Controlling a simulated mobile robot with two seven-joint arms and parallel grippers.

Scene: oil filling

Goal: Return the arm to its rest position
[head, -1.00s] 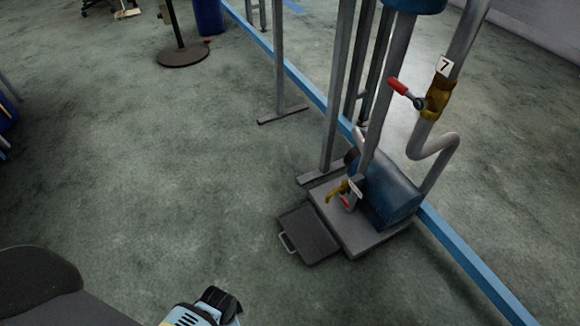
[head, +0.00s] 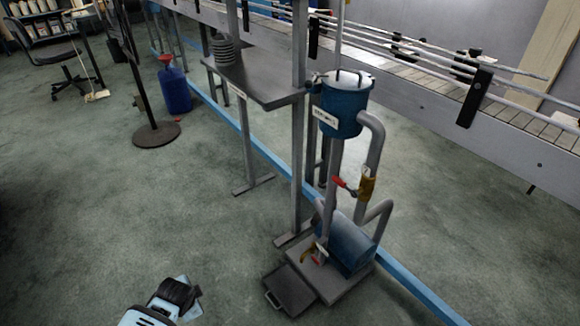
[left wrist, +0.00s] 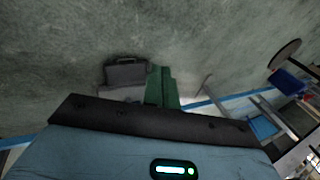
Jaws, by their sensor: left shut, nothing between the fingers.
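My left gripper (left wrist: 160,70) shows in the left wrist view as two green fingers side by side, shut with nothing between them. They extend past the dark edge of my blue wrist housing. They point over the floor, beside a dark tray with a handle (left wrist: 126,72). In the head view, a black and pale blue part of my arm shows at the bottom left, over open floor and apart from the filling stand. The fingers cannot be made out there. My right gripper is in neither view.
A filling stand with a blue tank (head: 343,108), pipes and a blue motor (head: 345,245) stands right of centre. The dark tray (head: 290,290) lies at its foot. A conveyor (head: 440,95) runs behind. A blue jug (head: 175,90) and round-based post (head: 156,135) stand left. Floor between is clear.

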